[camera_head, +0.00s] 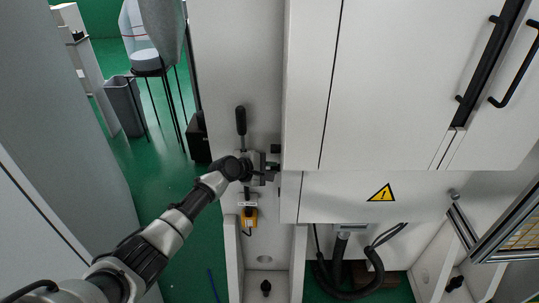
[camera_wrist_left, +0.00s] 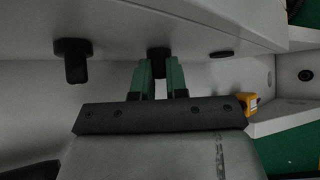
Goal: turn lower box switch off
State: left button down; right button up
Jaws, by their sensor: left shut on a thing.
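The lower switch, a short dark knob (camera_wrist_left: 158,54), sticks out of a white panel between the green fingertips of my left gripper (camera_wrist_left: 159,76) in the left wrist view. The fingers are shut on its sides. In the head view my left gripper (camera_head: 268,170) is at the side of the white cabinet, and its body hides most of the lower switch. The upper switch, another black knob (camera_head: 275,148), stands just above the gripper, free of it. It also shows at the left in the wrist view (camera_wrist_left: 73,60). My right gripper is out of view.
A flat black round part (camera_wrist_left: 221,54) lies beyond the lower switch. A yellow box (camera_head: 250,216) hangs below the gripper, close to the hand in the wrist view (camera_wrist_left: 244,104). A black upright lever (camera_head: 241,121) is above left. White cabinet doors (camera_head: 400,80) fill the right.

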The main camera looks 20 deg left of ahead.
pick_arm(q)
jog(key=shift+w+a+n+g+h, duration=0.15)
jog(key=shift+n+g, duration=0.8)
jog(key=shift+g, duration=0.75)
jog(key=shift+w+d+n+g+h, duration=0.15)
jog(key=shift+n+g, duration=0.8)
jog(key=shift+g, duration=0.75)
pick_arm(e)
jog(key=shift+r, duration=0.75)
pick_arm(q)
jog(key=shift+a, duration=0.1)
jog(key=c, duration=1.2)
grip_release()
jog(key=shift+r, duration=0.1)
jog(key=shift+o, duration=0.3)
jog(key=shift+r, duration=0.1)
